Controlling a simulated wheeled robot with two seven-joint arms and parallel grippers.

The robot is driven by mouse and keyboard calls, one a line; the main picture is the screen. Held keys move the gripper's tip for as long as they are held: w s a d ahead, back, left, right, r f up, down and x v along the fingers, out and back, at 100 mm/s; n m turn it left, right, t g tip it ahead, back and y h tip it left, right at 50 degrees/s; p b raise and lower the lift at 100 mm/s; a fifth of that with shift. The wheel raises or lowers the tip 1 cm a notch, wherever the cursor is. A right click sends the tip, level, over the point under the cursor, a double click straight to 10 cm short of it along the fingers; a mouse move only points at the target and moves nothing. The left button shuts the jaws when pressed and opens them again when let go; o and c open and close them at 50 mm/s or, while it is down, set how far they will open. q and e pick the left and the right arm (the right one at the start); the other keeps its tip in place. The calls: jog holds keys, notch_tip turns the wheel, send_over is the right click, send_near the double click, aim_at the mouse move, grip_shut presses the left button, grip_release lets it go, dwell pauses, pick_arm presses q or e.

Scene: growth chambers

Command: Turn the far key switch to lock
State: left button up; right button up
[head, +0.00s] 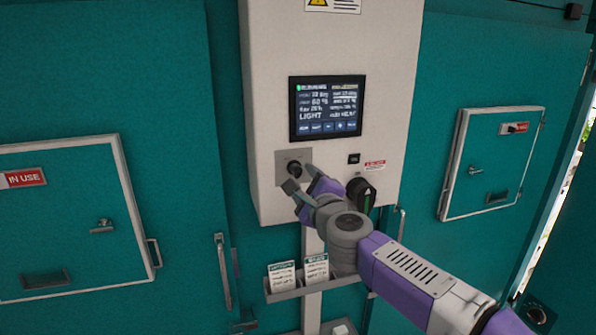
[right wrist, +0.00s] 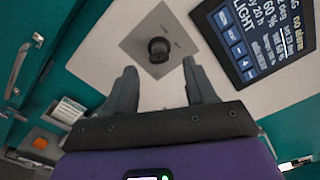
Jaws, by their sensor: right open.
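A black key switch (head: 294,170) sits on a square grey plate (head: 283,161) on the white control box, below the display. In the right wrist view the key switch (right wrist: 159,49) shows as a round black knob on its plate (right wrist: 135,42), with small unreadable marks beside it. My right gripper (head: 299,180) is open in front of the switch. In the right wrist view its two fingers (right wrist: 158,85) point toward the knob, one on each side of its line, with the knob just beyond the tips. Nothing is between the fingers. My left gripper is not in view.
The lit display (head: 326,106) is above the switch. A black rotary handle (head: 363,194) and a small black rocker (head: 353,159) are to its right. A card holder (head: 284,292) is below the box. Teal doors with hatches (head: 492,165) flank it.

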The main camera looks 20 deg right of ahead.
aim_at(300, 175)
jog(key=shift+w+a+f+p, duration=0.1)
jog(key=shift+w+p, duration=0.6)
jog(key=shift+w, duration=2.4)
grip_shut()
